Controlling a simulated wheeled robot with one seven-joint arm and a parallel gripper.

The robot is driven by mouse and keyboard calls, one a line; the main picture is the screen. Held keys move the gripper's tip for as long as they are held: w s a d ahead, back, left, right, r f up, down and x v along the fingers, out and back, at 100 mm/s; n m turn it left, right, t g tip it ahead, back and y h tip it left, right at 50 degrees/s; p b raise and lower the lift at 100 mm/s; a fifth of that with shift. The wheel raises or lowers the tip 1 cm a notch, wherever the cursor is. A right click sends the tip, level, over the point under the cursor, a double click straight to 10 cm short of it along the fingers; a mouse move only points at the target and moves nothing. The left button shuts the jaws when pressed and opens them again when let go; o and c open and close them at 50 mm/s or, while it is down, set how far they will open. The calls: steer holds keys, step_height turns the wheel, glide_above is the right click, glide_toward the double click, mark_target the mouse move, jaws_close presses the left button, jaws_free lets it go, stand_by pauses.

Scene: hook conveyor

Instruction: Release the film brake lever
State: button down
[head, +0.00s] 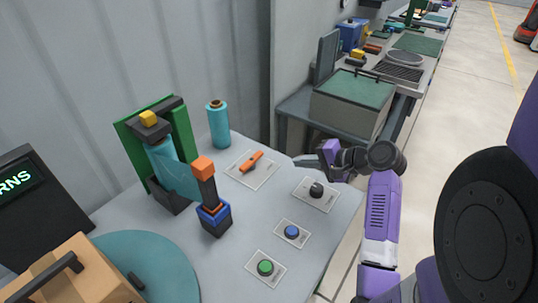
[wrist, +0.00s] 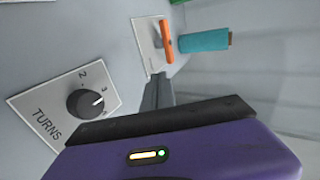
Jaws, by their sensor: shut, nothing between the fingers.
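A lever with an orange block on a dark upright arm (head: 206,182) stands in a blue-and-black base beside the teal film roll (head: 172,165) and its green-backed holder. A flat orange handle (head: 252,161) sits on a white plate; it also shows in the wrist view (wrist: 167,40). No readable label shows which of the two is the film brake. My gripper (head: 302,160) is shut and empty above the panel's right side, to the right of the flat handle and touching neither lever. In the wrist view my gripper's dark fingers (wrist: 157,93) point toward the flat handle's plate.
A black TURNS knob (head: 316,189) is close to my gripper; its pointer is near 3 in the wrist view (wrist: 86,103). Blue (head: 291,231) and green (head: 265,267) buttons lie nearer. A spare teal roll (head: 218,125) stands behind. A carton (head: 75,272) rests on a turntable (head: 165,262).

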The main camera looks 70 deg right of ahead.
stand_by(0.3)
glide_toward(260, 157)
steer(key=f, duration=0.1)
steer(key=w+f, duration=0.1)
steer(key=f+p, duration=0.1)
steer(key=shift+w+f, duration=0.2)
steer(key=shift+w, duration=0.2)
steer(key=shift+w+d+r+p, duration=0.1)
steer(key=shift+w+d+p, duration=0.05)
steer(key=shift+w, duration=0.4)
steer(key=shift+w+d+r+p, duration=0.1)
steer(key=shift+w+d+p, duration=0.1)
steer(key=shift+w, duration=0.35)
steer(key=shift+w+d+f, duration=0.1)
steer(key=shift+w+f, duration=0.05)
steer(key=shift+w, duration=0.55)
steer(key=shift+d, duration=0.15)
